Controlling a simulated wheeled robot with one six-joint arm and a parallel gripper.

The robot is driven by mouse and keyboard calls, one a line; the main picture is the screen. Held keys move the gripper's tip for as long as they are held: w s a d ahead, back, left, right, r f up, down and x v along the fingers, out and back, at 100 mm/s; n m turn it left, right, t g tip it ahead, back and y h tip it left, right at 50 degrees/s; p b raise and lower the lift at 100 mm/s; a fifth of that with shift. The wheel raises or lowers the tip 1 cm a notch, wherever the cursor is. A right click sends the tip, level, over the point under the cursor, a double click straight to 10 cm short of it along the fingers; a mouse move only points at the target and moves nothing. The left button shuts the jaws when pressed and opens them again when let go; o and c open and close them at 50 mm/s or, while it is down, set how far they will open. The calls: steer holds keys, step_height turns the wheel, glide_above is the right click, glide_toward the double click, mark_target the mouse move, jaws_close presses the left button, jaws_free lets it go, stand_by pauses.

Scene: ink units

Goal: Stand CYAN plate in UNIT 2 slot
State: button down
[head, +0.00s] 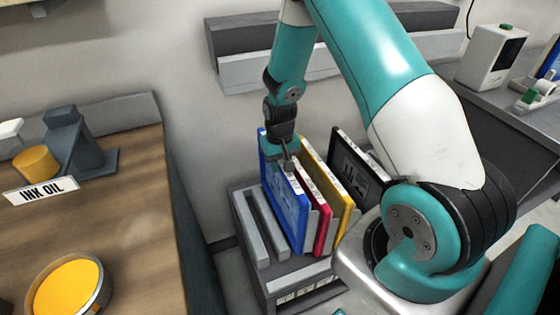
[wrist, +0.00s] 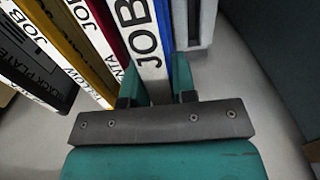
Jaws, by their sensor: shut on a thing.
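The cyan plate, seen as a blue-faced panel (head: 283,205), stands upright in a grey slotted rack (head: 262,276), the leftmost of several plates. My gripper (head: 288,163) is above it, shut on its top edge. In the wrist view my gripper's fingers (wrist: 157,92) sit either side of the plate's white edge (wrist: 146,38), which reads "JOB"; its colour word is hidden. The plate's lower edge is hidden in the rack. No UNIT 2 label can be read in either view.
A red plate (head: 320,222), a yellow plate (head: 341,195) and a black plate (head: 358,172) stand close to its right. Empty slots (head: 254,222) are at its left. A wooden bench (head: 120,215) with an INK OIL sign (head: 41,190) is further left.

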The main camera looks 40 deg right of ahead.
step_height(320, 180, down, 7)
steer(key=b, duration=0.4)
steer(key=shift+f+b, duration=0.3)
stand_by(0.7)
steer(key=c, duration=0.8)
jaws_free()
steer(key=shift+c, duration=0.2)
step_height(320, 180, up, 17)
steer(key=shift+r, duration=0.2)
step_height(320, 180, up, 5)
steer(key=p, duration=0.4)
steer(key=shift+p, duration=0.35)
